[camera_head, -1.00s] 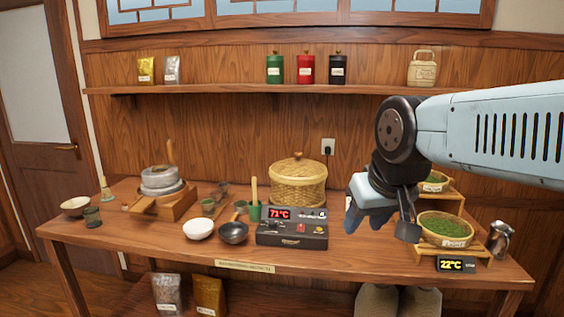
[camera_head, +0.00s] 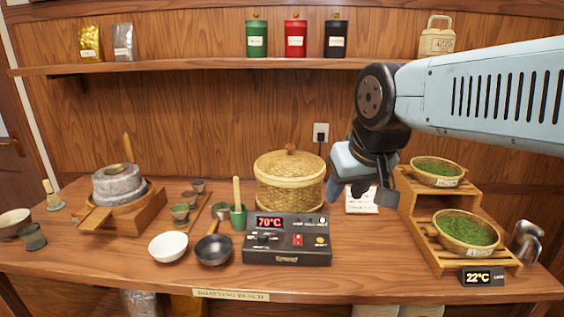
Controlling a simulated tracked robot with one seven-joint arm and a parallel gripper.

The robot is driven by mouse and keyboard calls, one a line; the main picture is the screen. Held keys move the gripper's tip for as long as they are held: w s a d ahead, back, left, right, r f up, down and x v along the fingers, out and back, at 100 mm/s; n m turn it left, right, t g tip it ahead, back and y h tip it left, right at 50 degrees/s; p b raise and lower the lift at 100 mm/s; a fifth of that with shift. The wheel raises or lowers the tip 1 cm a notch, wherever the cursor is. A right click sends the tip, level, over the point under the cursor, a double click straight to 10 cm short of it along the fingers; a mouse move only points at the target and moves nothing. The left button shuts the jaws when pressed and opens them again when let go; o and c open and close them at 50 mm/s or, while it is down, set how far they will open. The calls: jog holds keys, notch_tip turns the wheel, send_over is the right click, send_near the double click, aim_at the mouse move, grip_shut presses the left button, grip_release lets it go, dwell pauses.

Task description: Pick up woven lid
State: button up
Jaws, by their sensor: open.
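The woven lid (camera_head: 290,165) is round, pale and basket-like, with a brown knob on top. It sits on a woven steamer basket (camera_head: 288,196) at the back middle of the bench, behind a black heater box. My gripper (camera_head: 362,198) hangs to the right of the basket, apart from it, and lower than the lid's knob. It is open, and nothing shows between its fingers. The fingers are dark and partly hidden by my wrist.
The black heater (camera_head: 287,240) reads 70°C in front of the basket. A wooden rack (camera_head: 445,207) with baskets of green leaves stands right. A stone mill (camera_head: 118,184), a white bowl (camera_head: 168,247) and a dark pan (camera_head: 213,250) are left. A shelf (camera_head: 200,67) runs above.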

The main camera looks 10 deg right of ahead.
jog(key=o, duration=0.3)
jog(key=shift+w, duration=0.2)
jog(key=shift+o, duration=0.5)
jog(key=w+d+m+g+h, duration=0.1)
jog(key=w+m+g+h, duration=0.1)
jog(key=w, duration=0.4)
jog(key=shift+w+d+m+g+h, duration=0.15)
jog(key=shift+w+m+g+h, duration=0.25)
jog(key=shift+m+h, duration=0.45)
jog(key=m+t+h, duration=0.4)
jog(key=m+h, duration=0.5)
send_near(287, 146)
jog(key=x, duration=0.5)
jog(key=shift+w+f, duration=0.1)
jog(key=shift+w, duration=0.15)
jog(key=shift+x, duration=3.1)
